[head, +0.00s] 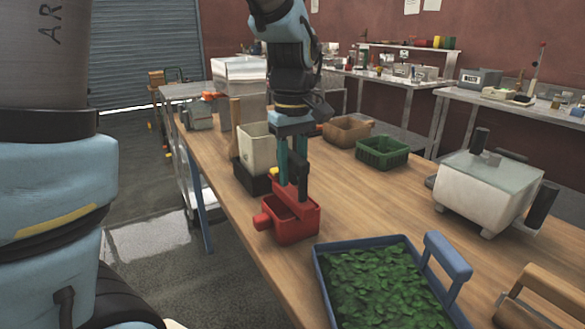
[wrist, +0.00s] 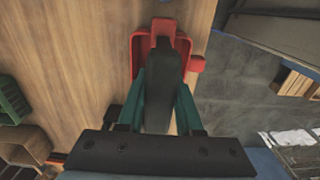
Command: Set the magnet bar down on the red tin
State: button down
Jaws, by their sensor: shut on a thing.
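The red tin (head: 292,232) is an open, box-like red container with a knob on its left side, standing near the table's left edge. In the wrist view the red tin (wrist: 140,62) shows behind the held bar, at the top middle. My gripper (head: 292,172) is directly above the tin, pointing down, with teal fingers shut on the dark magnet bar (head: 302,174). In the wrist view the magnet bar (wrist: 162,85) runs lengthwise between the fingers, over the tin. A red piece shows at its far end. I cannot tell whether the bar touches the tin.
A blue tray of green leaves (head: 317,268) stands in front and right of the tin. A cream bin (head: 257,143) is close behind it. A green basket (head: 382,152) and a white machine (head: 485,190) are farther right. Bare wood lies between.

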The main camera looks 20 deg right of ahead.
jog(key=shift+f, duration=0.15)
jog(key=c, duration=0.6)
grip_release()
notch_tip(320, 180, up, 12)
jog(key=shift+r+b, duration=0.2)
jog(key=shift+b, duration=0.4)
